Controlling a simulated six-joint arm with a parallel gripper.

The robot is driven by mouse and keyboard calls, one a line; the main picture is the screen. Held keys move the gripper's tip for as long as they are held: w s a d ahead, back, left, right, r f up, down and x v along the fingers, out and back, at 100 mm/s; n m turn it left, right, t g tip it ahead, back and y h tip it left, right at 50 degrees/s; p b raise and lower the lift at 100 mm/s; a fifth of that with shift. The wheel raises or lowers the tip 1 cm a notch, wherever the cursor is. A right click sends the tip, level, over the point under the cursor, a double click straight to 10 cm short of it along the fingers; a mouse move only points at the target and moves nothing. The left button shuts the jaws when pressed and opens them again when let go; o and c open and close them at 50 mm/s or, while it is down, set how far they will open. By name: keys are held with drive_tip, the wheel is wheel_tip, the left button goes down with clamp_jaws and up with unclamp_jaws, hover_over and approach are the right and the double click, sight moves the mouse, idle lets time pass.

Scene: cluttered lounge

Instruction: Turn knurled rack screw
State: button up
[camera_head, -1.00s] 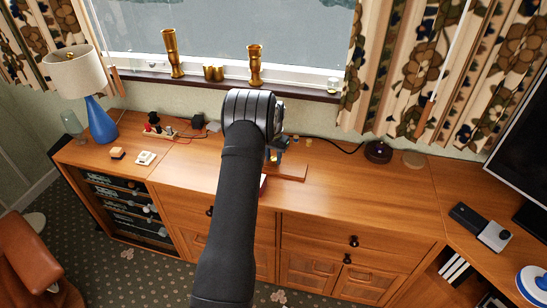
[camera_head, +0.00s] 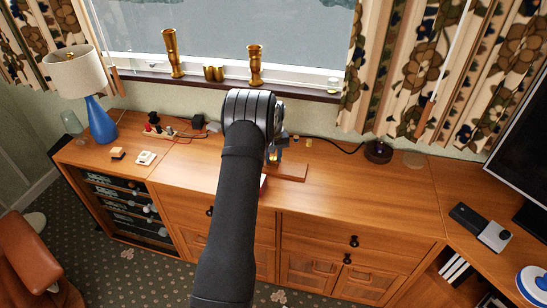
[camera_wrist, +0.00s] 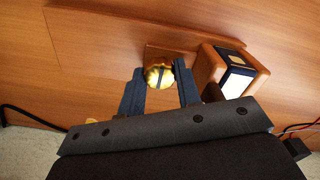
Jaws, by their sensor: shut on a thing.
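The rack screw looks like a brass knob (camera_wrist: 159,76) with a dark slot across its face, in the wrist view. It sits at a small wooden block (camera_wrist: 170,53) on a flat wooden board (camera_wrist: 115,30). My gripper (camera_wrist: 160,82) has one dark finger on each side of the knob and is shut on it. In the head view my gripper (camera_head: 273,155) is mostly hidden behind my arm, beside the board (camera_head: 290,172) on the sideboard.
A wooden-cased box (camera_wrist: 235,72) with a pale face stands close right of my fingers. On the sideboard (camera_head: 370,200) are a blue lamp (camera_head: 100,120), a dark round puck (camera_head: 378,151) and a black cable (camera_head: 340,148). Brass candlesticks (camera_head: 255,65) stand on the sill.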

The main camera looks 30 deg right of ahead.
idle(0.4)
drive_tip(key=o, duration=1)
